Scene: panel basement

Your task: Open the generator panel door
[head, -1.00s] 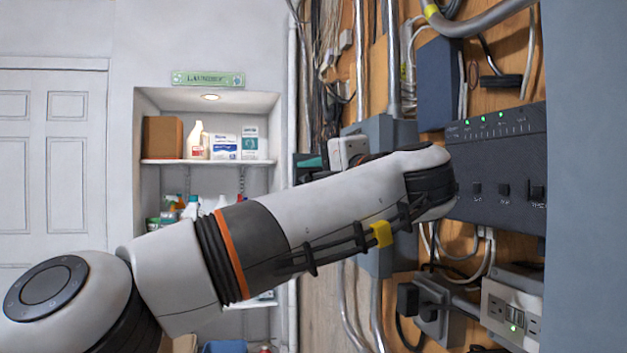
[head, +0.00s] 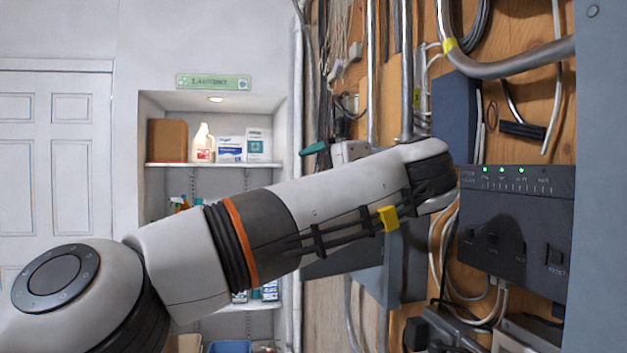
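A grey metal box (head: 405,265) is on the wooden wall board, mostly hidden behind my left arm. A flat dark grey panel (head: 340,262) juts left from it below my forearm and looks like its door standing out from the box. My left arm crosses the head view from the lower left, and its wrist bends at the grey box's upper right. My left gripper is largely hidden behind the forearm. A small white part (head: 349,151) and a teal-green piece (head: 314,149) show above the arm and may belong to it; its fingers cannot be made out. My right gripper is out of view.
A black control box (head: 515,230) with green lights and switches is right of my wrist. A large blue-grey surface (head: 602,180) closes off the right edge. Conduits (head: 407,70) and cables run down the board. Shelves (head: 215,164) with bottles and a white door (head: 55,165) are at the left.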

